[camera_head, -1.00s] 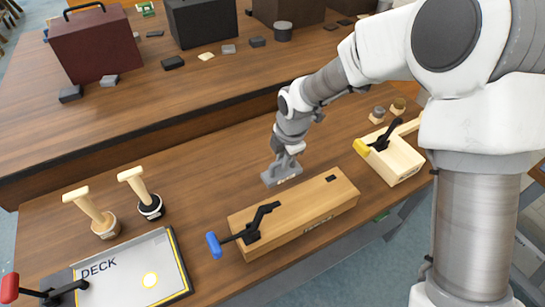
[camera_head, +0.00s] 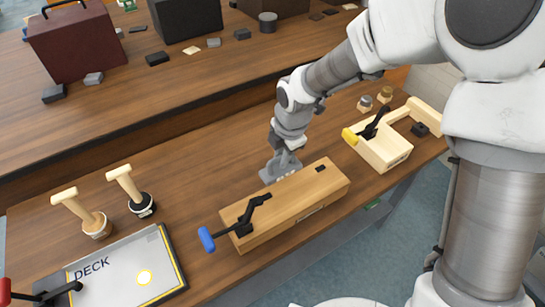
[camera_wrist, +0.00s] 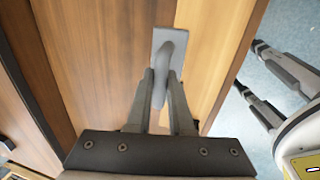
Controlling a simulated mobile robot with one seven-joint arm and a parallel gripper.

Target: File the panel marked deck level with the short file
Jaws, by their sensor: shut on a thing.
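The panel marked DECK (camera_head: 112,262) lies flat at the lower left of the head view, pale grey with a yellow edge strip and a bright yellow-ringed spot. A red-handled clamp (camera_head: 40,294) is at its left edge. My gripper (camera_head: 287,157) is well to the right of the panel. It is shut on the curved handle of a grey flat-based tool (camera_wrist: 165,48), which also shows in the head view (camera_head: 268,174) at the back edge of a wooden block. I cannot tell whether the tool touches the block, and its underside is hidden.
The wooden block (camera_head: 295,200) carries a blue-handled clamp (camera_head: 207,240). Two wooden-handled round tools (camera_head: 90,222) (camera_head: 141,204) stand behind the panel. A yellow-handled clamp (camera_head: 352,136) sits on a pale fixture (camera_head: 388,152) at right. Clear table lies between the round tools and my gripper.

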